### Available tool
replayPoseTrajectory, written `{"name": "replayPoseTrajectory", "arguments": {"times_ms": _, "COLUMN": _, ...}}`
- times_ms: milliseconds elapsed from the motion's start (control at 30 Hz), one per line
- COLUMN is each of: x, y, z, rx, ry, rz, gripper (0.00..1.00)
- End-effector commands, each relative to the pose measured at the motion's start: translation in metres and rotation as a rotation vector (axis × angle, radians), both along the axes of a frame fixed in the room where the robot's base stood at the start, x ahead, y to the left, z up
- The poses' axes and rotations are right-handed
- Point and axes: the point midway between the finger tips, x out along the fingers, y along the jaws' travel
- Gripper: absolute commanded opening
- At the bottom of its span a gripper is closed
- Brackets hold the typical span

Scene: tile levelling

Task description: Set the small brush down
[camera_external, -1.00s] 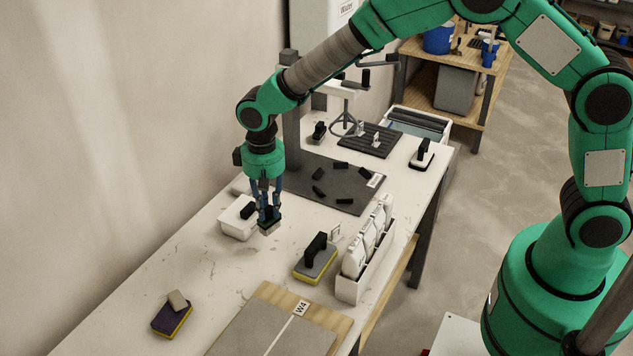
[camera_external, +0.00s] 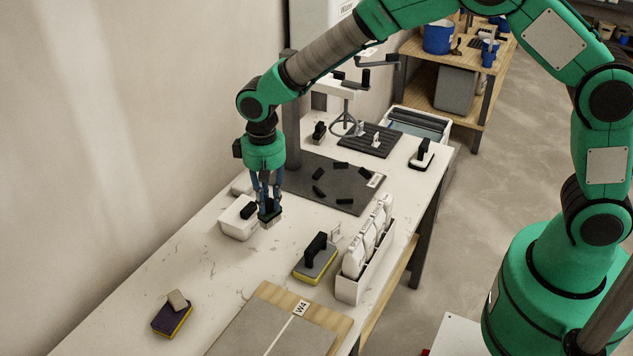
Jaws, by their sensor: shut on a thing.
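The small brush (camera_external: 271,221) has a dark top and pale bristles facing down. My gripper (camera_external: 268,203) points down and is shut on the brush's dark top. It holds the brush just right of a white tub (camera_external: 238,229) with a black item in it. The brush is low over the white worktable (camera_external: 230,284); I cannot tell whether its bristles touch the surface.
A dark mat (camera_external: 333,198) with several black pieces lies behind. A yellow-edged float with black handle (camera_external: 316,258), a white rack of bottles (camera_external: 365,255) and a tile board (camera_external: 280,325) are nearer. Table between is clear.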

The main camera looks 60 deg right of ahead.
Motion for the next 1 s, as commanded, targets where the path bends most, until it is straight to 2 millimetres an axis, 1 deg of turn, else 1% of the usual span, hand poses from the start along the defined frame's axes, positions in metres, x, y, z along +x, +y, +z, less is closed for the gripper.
{"name": "replayPoseTrajectory", "arguments": {"times_ms": 167, "x": -0.012, "y": -0.014, "z": -0.003, "rx": 0.0, "ry": 0.0, "rz": 0.015, "gripper": 0.0}}
{"name": "replayPoseTrajectory", "arguments": {"times_ms": 267, "x": -0.025, "y": -0.027, "z": -0.006, "rx": 0.0, "ry": 0.001, "rz": 0.033, "gripper": 0.0}}
{"name": "replayPoseTrajectory", "arguments": {"times_ms": 367, "x": -0.043, "y": -0.045, "z": -0.011, "rx": 0.001, "ry": 0.001, "rz": 0.057, "gripper": 0.0}}
{"name": "replayPoseTrajectory", "arguments": {"times_ms": 467, "x": -0.066, "y": -0.065, "z": -0.017, "rx": 0.001, "ry": 0.002, "rz": 0.085, "gripper": 0.0}}
{"name": "replayPoseTrajectory", "arguments": {"times_ms": 600, "x": -0.1, "y": -0.091, "z": -0.026, "rx": 0.002, "ry": 0.002, "rz": 0.129, "gripper": 0.0}}
{"name": "replayPoseTrajectory", "arguments": {"times_ms": 700, "x": -0.125, "y": -0.107, "z": -0.033, "rx": 0.002, "ry": 0.002, "rz": 0.159, "gripper": 0.0}}
{"name": "replayPoseTrajectory", "arguments": {"times_ms": 800, "x": -0.146, "y": -0.119, "z": -0.038, "rx": 0.003, "ry": 0.0, "rz": 0.184, "gripper": 0.0}}
{"name": "replayPoseTrajectory", "arguments": {"times_ms": 900, "x": -0.161, "y": -0.128, "z": -0.041, "rx": 0.003, "ry": -0.001, "rz": 0.202, "gripper": 0.0}}
{"name": "replayPoseTrajectory", "arguments": {"times_ms": 1000, "x": -0.171, "y": -0.133, "z": -0.044, "rx": 0.003, "ry": -0.001, "rz": 0.216, "gripper": 0.0}}
